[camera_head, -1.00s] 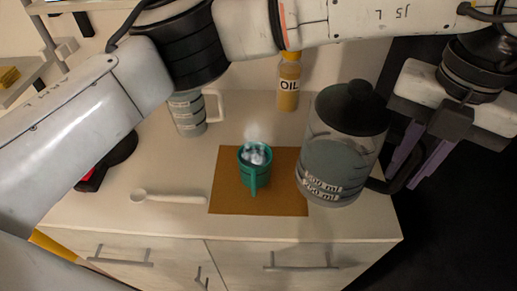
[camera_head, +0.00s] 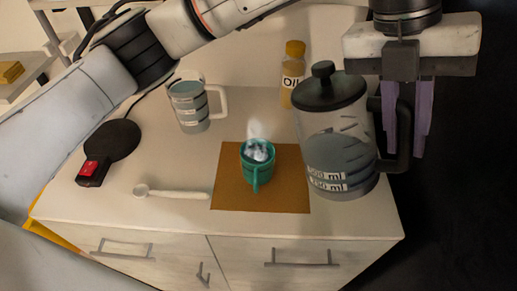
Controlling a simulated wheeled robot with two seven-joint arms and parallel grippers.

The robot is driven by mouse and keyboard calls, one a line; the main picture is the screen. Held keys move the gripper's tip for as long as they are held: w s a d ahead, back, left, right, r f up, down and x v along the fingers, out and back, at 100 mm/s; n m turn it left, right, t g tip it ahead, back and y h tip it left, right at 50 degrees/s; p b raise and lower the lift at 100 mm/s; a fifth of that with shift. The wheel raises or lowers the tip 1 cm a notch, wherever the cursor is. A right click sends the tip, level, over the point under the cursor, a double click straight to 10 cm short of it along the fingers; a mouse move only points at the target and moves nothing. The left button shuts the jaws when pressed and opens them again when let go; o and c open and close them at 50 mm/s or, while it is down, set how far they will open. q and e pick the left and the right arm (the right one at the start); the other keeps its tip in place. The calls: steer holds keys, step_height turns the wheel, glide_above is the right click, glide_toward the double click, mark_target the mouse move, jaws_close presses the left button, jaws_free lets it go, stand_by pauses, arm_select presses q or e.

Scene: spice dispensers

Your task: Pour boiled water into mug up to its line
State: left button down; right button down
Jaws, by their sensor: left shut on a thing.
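A green mug (camera_head: 257,172) stands on a brown mat (camera_head: 290,194), with steam above it and a pale, bluish-white content inside. Its line cannot be made out. A clear pitcher (camera_head: 338,140) with a black lid, markings and greyish water is nearly upright, to the right of the mug and apart from it. My left gripper (camera_head: 408,145), with purple fingers, points down at the pitcher's black handle (camera_head: 403,130) and is shut on it. The pitcher hangs or stands by the counter's right side; its exact height is unclear. My right gripper does not show.
A marked jug (camera_head: 190,106) stands behind left. An oil bottle (camera_head: 293,72) is at the back, close to the pitcher. A black heating base (camera_head: 112,140) with a red switch and a white spoon (camera_head: 172,193) lie left. The counter's front is clear.

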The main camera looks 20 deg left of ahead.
mark_target(367, 101)
arm_select(q)
steer(key=shift+w+a+h, duration=0.25)
steer(key=shift+a+h, duration=0.55)
steer(key=shift+a, duration=0.05)
steer(key=shift+w+a+r+g+h, duration=0.2)
steer(key=shift+a+r+g+h, duration=0.3)
steer(key=shift+a+h, duration=0.3)
steer(key=shift+w+a+r+h, duration=0.2)
steer(key=shift+a+r+h, duration=0.6)
steer(key=shift+r, duration=0.25)
steer(key=shift+a+f+h, duration=0.15)
steer(key=shift+f+h, duration=0.05)
steer(key=shift+h, duration=0.1)
steer(key=shift+w+a+r, duration=0.1)
steer(key=shift+a, duration=0.1)
steer(key=shift+d, duration=0.1)
steer(key=shift+a+f+g+h, duration=0.25)
steer(key=shift+a+g+h, duration=0.1)
steer(key=shift+h, duration=0.15)
steer(key=shift+w+a+r+h, duration=0.15)
steer(key=shift+a+h, duration=0.25)
steer(key=shift+w+a+r+h, duration=0.1)
steer(key=shift+a+h, duration=0.3)
stand_by(0.9)
